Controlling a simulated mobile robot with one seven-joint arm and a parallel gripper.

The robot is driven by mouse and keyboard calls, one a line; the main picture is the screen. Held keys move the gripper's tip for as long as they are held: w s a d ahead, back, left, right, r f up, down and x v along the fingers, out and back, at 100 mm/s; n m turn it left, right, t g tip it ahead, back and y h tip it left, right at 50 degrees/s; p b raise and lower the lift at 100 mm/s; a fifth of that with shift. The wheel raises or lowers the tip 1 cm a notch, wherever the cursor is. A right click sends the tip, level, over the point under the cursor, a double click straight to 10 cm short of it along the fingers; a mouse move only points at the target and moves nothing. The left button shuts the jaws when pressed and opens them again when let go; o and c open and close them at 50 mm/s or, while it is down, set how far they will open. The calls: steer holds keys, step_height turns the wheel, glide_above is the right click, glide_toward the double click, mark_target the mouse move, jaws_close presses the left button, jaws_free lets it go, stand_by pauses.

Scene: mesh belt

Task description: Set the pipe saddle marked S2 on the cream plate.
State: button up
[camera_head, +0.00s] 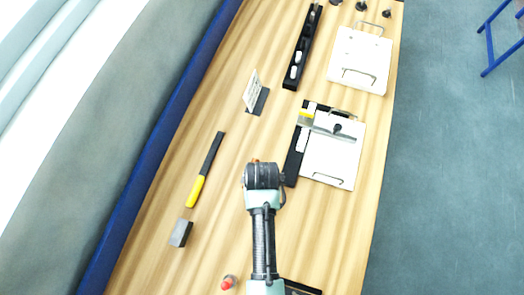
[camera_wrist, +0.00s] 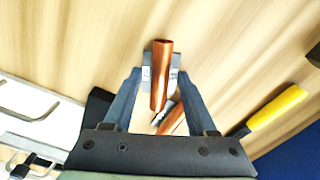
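A grey saddle block (camera_wrist: 147,80) with small white labels lies between my fingertips in the wrist view, under a copper pipe (camera_wrist: 161,75); the marks are too small to read. My gripper (camera_wrist: 160,76) has one finger on each side of it. Whether the fingers touch it is unclear. A second copper piece (camera_wrist: 172,121) shows lower down, partly hidden by the pipe. In the head view my gripper (camera_head: 258,163) points down over the table and mostly hides this spot. Two pale plates with wire handles, a far one (camera_head: 357,70) and a nearer one (camera_head: 326,165), lie at right; which is cream is unclear.
A black rail (camera_head: 300,55) lies at the back. A dark strip and a scraper-like tool (camera_head: 325,129) adjoin the nearer plate. A red-topped item (camera_head: 228,283) is at front.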

jaws_close()
steer(key=shift+r, duration=0.15)
